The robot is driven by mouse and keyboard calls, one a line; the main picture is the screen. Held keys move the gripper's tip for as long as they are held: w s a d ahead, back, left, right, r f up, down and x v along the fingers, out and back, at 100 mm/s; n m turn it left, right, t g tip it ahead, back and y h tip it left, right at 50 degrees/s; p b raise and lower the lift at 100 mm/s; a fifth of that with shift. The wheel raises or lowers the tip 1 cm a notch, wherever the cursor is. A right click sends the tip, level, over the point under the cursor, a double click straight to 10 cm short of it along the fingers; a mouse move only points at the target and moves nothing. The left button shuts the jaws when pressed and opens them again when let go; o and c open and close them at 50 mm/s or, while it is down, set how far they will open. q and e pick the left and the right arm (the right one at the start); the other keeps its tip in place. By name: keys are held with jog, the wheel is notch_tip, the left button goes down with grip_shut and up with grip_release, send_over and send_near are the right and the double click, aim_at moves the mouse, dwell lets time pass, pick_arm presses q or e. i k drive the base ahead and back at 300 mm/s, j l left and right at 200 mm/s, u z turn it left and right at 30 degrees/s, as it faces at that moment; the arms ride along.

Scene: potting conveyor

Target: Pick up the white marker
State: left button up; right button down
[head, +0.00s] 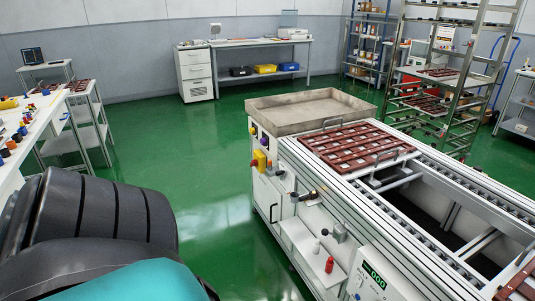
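I cannot make out a white marker with certainty. A small white upright object (316,246) stands on the narrow shelf on the side of the conveyor machine, next to a red bottle (329,265); it is too small to tell what it is. The white table at the left edge holds several small coloured items (12,142), too small to identify. Neither of my grippers shows. A dark ribbed arm link of mine with a teal part fills the lower left and hides the floor behind it.
The conveyor (408,236) fills the right, with a red-brown grid tray (345,141) and an empty metal bin (301,122) on it. A metal rack (474,64) stands behind it. A workbench (262,43) is at the back wall. Green floor (185,150) is clear between.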

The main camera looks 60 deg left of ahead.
aim_at(317, 245)
jog(key=u, duration=1.35)
jog(key=i+j, duration=0.15)
jog(key=j, duration=0.2)
jog(key=i+j+z, duration=0.15)
jog(key=j, duration=0.2)
jog(key=i+j, duration=0.15)
jog(key=j, duration=0.2)
jog(key=i+j+z, duration=0.1)
jog(key=j, duration=0.3)
jog(key=i+j, duration=0.15)
jog(key=j, duration=0.2)
jog(key=i+j+z, duration=0.1)
jog(key=j, duration=0.3)
jog(key=i+j+z, duration=0.15)
jog(key=i+j, duration=0.25)
jog(key=i, duration=0.25)
